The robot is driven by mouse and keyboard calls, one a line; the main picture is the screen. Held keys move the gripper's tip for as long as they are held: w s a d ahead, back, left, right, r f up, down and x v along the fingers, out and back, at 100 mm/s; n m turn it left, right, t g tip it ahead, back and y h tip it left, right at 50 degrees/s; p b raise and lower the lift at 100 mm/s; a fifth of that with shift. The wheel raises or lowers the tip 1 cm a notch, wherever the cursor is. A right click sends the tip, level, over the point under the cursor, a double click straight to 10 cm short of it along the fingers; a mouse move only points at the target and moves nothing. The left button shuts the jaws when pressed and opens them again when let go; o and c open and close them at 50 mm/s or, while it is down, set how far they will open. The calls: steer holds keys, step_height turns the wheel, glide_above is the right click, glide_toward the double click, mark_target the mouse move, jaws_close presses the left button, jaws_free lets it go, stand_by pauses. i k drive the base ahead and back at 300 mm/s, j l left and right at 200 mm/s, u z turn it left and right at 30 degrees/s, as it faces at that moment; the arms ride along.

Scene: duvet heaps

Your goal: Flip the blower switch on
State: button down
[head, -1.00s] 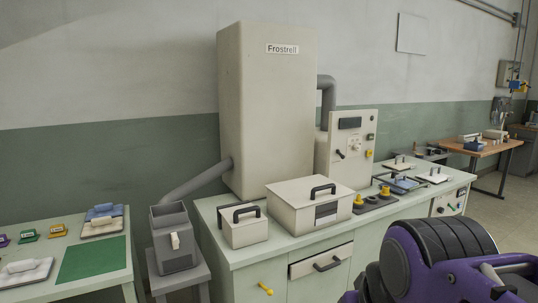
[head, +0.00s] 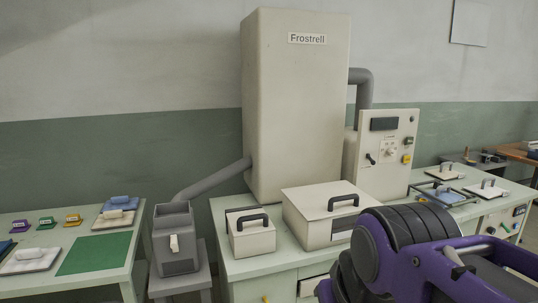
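A control panel (head: 384,152) stands on the bench to the right of the tall beige cabinet marked Frostrell (head: 295,110). The panel carries a black toggle lever (head: 371,159) at its lower left, a pale dial (head: 389,150) in the middle, a dark display (head: 384,124) on top and a yellow button (head: 407,158) at the right. I cannot read which control is the blower switch. My purple and black arm fills the lower right, well in front of the panel. My gripper's fingers do not show.
A large lidded box (head: 318,216) and a small lidded box (head: 252,236) stand on the bench (head: 232,269) before the cabinet. A grey hopper (head: 176,242) stands on a stool to the left. A side table with a green mat (head: 96,253) is further left.

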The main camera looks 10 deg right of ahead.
mark_target(372, 161)
steer(key=i+l, duration=0.15)
steer(key=l, duration=0.15)
steer(key=i+l+u, duration=0.1)
steer(key=l, duration=0.2)
steer(key=i+l+u, duration=0.1)
steer(key=i+l, duration=0.25)
steer(key=l, duration=0.3)
steer(key=i+l+u, duration=0.1)
steer(key=l, duration=0.2)
steer(key=i+l, duration=0.15)
steer(key=l, duration=0.2)
steer(key=i+l, duration=0.15)
steer(key=l, duration=0.15)
steer(key=i+l, duration=0.1)
steer(key=l, duration=0.25)
steer(key=i+l, duration=0.15)
steer(key=l, duration=0.2)
steer(key=i+l, duration=0.15)
steer(key=l, duration=0.2)
steer(key=j+z, duration=0.2)
steer(key=l+u, duration=0.2)
